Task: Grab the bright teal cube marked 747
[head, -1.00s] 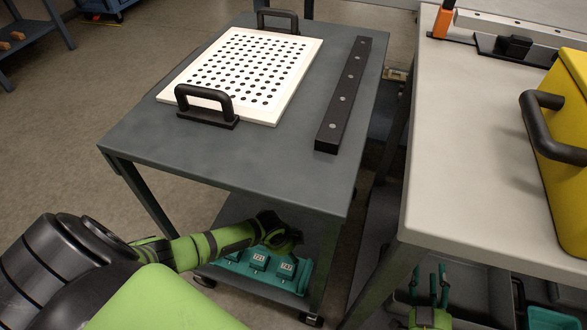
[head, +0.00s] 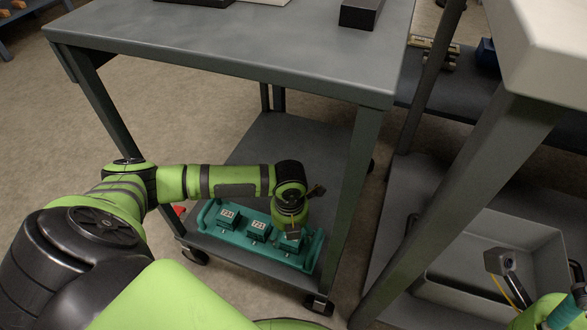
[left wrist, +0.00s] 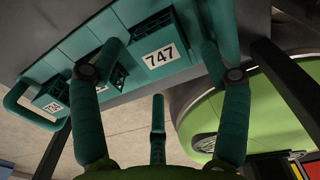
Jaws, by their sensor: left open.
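The teal cube marked 747 (left wrist: 160,55) shows in the left wrist view, its white label facing me. In the head view, the right-hand cube (head: 290,244) of the row is partly covered by my left wrist. My left gripper (left wrist: 160,48) is open, with teal fingers to the left and right of the 747 cube in the picture and a third finger below. I cannot tell whether any finger touches it. The gripper's fingers are hidden in the head view. My right wrist shows at the lower right of the head view, but its fingers do not.
The cubes stand in a teal tray (head: 208,213) on the cart's lower shelf (head: 265,145). Two other labelled teal cubes (head: 228,217) (head: 258,229) sit left of the right-hand cube. The grey upper shelf (head: 230,45) overhangs; a cart leg (head: 345,195) stands close right.

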